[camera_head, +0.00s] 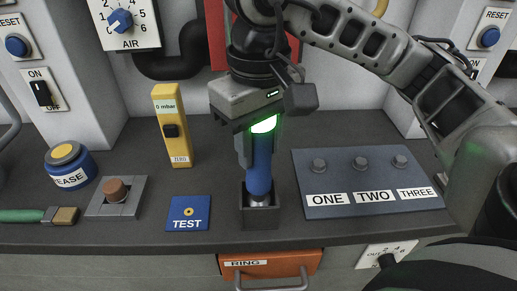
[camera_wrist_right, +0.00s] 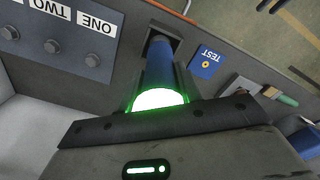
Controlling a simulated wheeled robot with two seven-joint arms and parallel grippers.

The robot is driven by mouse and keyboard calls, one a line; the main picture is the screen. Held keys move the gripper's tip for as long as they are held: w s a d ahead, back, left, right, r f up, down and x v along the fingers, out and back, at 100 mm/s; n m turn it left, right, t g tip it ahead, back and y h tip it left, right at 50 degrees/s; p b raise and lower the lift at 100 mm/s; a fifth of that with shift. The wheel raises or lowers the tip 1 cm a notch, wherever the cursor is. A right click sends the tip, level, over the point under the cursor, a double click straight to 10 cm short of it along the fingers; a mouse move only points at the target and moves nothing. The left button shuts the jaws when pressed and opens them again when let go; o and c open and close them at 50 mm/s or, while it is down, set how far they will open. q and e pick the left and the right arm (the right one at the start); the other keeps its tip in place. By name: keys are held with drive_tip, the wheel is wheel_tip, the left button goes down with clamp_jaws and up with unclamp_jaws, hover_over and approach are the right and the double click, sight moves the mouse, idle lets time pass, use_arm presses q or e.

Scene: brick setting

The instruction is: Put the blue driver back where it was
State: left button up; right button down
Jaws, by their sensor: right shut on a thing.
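The blue driver (camera_head: 258,168) stands upright with its lower end at the dark square holder (camera_head: 262,216) near the front of the bench. My right gripper (camera_head: 262,132) comes from above and is shut on the top of the driver, where a green glow shows. In the right wrist view the blue driver (camera_wrist_right: 158,66) runs from the jaws to the holder's opening (camera_wrist_right: 160,32). How deep its tip sits in the holder is hidden. My left gripper is not in view.
The blue TEST plate (camera_head: 188,213) lies left of the holder. The grey ONE TWO THREE panel (camera_head: 345,208) is to the right. An orange drawer (camera_head: 268,266) is below the edge.

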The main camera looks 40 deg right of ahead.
drive_tip(key=shift+f, duration=0.45)
drive_tip(key=shift+f+b, duration=0.25)
drive_tip(key=shift+b, duration=0.1)
drive_tip(key=c, duration=1)
unclamp_jaws()
drive_tip(key=shift+r, duration=0.1)
drive_tip(key=shift+o, duration=0.2)
